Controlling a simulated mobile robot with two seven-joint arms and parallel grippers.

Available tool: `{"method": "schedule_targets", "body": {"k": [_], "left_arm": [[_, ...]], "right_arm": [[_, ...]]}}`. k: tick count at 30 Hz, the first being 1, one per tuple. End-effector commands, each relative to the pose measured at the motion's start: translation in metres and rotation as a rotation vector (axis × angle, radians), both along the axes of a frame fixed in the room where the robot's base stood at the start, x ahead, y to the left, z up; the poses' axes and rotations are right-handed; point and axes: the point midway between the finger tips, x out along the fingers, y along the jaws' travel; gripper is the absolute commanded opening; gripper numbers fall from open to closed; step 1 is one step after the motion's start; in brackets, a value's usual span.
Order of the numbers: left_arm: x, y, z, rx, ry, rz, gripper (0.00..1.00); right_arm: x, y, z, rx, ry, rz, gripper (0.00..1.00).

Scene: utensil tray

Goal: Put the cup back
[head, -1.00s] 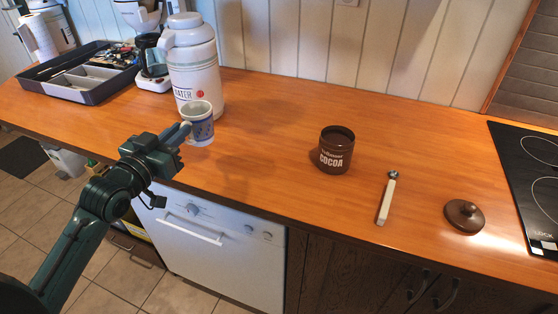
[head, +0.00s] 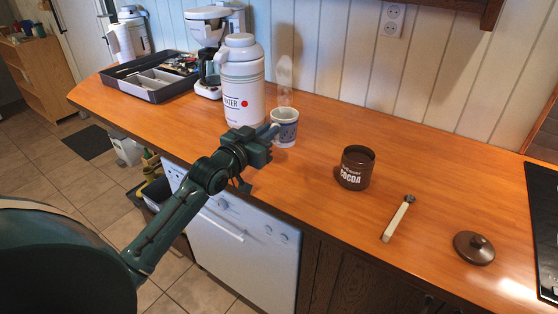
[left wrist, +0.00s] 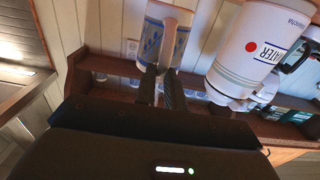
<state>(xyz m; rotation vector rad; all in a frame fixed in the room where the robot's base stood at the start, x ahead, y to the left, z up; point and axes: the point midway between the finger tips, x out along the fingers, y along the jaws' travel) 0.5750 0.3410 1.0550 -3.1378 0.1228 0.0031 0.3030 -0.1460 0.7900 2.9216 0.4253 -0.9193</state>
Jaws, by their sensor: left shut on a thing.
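The cup (head: 285,128) is white with blue patterns and stands out just right of the white water jug (head: 243,85). Faint steam rises above it. My left gripper (head: 271,133) is at the cup's left side, shut on its handle. In the left wrist view the cup (left wrist: 152,40) is beyond the two closely spaced fingers (left wrist: 160,85), with the handle between them. The cup looks about upright in the head view. I cannot tell whether its base touches the counter. My right gripper is not in view.
On the wooden counter (head: 310,190) are a brown cocoa jar (head: 356,170), a light-handled spoon (head: 398,218) and a brown lid (head: 473,248). A coffee maker (head: 207,50) and dark utensil tray (head: 150,90) stand left of the jug. The hob (head: 543,225) is at right.

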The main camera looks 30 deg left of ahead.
Motion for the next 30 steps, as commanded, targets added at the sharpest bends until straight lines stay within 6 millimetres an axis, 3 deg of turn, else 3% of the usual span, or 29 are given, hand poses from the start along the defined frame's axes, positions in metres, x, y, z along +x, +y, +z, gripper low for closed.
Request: {"method": "schedule_targets", "body": {"k": [3, 15, 28, 29, 30], "left_arm": [[0.000, 0.000, -0.021, 0.000, -0.002, -0.001, 0.00], [0.000, 0.000, -0.067, 0.001, -0.004, 0.000, 0.00], [0.000, 0.000, -0.073, 0.000, -0.007, -0.001, 0.00], [0.000, 0.000, -0.074, 0.001, -0.001, -0.001, 0.14], [0.000, 0.000, -0.074, 0.001, -0.001, -0.001, 0.17]], "right_arm": [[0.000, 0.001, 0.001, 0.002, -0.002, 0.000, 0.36], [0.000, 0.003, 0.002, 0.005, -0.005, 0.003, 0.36], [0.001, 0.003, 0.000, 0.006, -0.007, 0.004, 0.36], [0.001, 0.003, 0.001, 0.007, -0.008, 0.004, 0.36], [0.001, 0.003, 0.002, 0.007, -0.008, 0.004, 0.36]]}}
